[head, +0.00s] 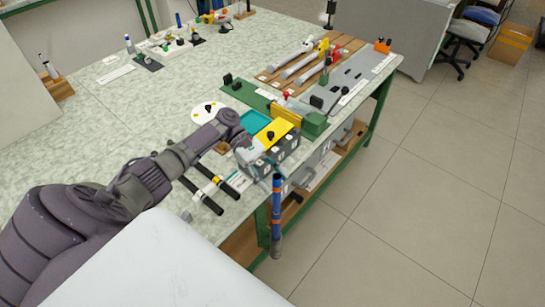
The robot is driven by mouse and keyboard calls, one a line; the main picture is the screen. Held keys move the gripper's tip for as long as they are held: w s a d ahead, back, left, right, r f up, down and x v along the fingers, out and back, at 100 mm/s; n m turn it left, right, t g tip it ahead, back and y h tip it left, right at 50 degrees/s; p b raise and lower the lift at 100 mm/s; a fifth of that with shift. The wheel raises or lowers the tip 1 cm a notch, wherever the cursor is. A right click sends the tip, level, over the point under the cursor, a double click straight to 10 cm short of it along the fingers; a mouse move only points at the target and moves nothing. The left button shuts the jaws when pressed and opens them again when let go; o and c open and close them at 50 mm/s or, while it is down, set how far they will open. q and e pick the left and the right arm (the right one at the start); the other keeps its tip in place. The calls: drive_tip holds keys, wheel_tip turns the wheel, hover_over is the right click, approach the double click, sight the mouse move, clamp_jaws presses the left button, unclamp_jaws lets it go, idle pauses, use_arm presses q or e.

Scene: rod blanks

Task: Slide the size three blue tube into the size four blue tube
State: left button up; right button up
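A long blue tube (276,206) with orange bands and a grey lower end is upright in front of the near table edge. I cannot read its size, or tell whether it is one tube or two joined. My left arm reaches in from the left over the table. My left gripper (274,169) is near the tube's top end. Its fingertips are too small and crowded to tell whether they close on the tube. My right gripper is not in view.
The pale green table (100,115) has small parts at the back. A yellow block with a black knob (270,135), a teal tray (256,121) and a green fixture (314,124) lie around my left wrist. Two black-handled bars (204,197) lie nearby. Open tiled floor (420,220) is at right.

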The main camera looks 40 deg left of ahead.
use_arm(q)
drive_tip(key=v, duration=1.2)
idle(0.6)
